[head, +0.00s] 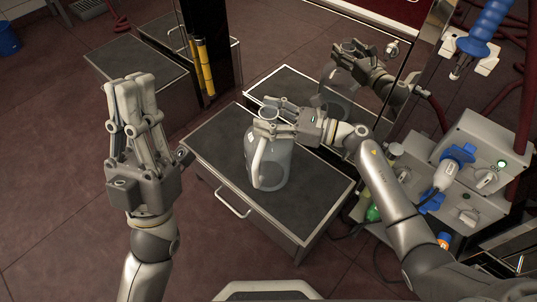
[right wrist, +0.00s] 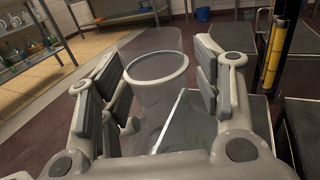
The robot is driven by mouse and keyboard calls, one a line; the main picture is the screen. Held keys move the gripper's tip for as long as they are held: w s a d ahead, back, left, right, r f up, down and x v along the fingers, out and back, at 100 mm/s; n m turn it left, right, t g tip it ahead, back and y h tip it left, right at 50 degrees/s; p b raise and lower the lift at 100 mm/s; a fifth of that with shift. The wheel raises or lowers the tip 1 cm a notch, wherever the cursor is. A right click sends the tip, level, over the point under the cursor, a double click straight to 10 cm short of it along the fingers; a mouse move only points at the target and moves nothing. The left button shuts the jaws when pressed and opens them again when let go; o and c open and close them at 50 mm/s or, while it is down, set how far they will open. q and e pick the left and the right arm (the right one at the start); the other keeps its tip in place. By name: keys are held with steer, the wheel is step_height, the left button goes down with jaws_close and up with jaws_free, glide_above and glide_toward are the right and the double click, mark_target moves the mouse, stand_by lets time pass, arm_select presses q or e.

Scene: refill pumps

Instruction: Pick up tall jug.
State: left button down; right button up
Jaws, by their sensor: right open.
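The tall jug (head: 273,168) is a translucent grey vessel with a pale handle, upright on a dark-topped cabinet (head: 215,150). My right gripper (head: 266,116) is at the jug's top, with its fingers spread around the neck. In the right wrist view the jug's round rim (right wrist: 157,68) lies between the two open fingers (right wrist: 160,85), with a visible gap on the right side. My left gripper (head: 138,82) is raised at the left, away from the jug, fingers pointing up. Its fingers overlap in the picture, so I cannot tell its opening.
A shiny panel (head: 395,60) behind the cabinet reflects my right arm. A grey machine (head: 475,150) with blue fittings stands at the right. A yellow tube (head: 203,67) is on a black post. Another low cabinet (head: 130,65) is at the back left. Open floor lies at the left.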

jaws_close()
steer(key=shift+r, duration=0.2)
stand_by(0.3)
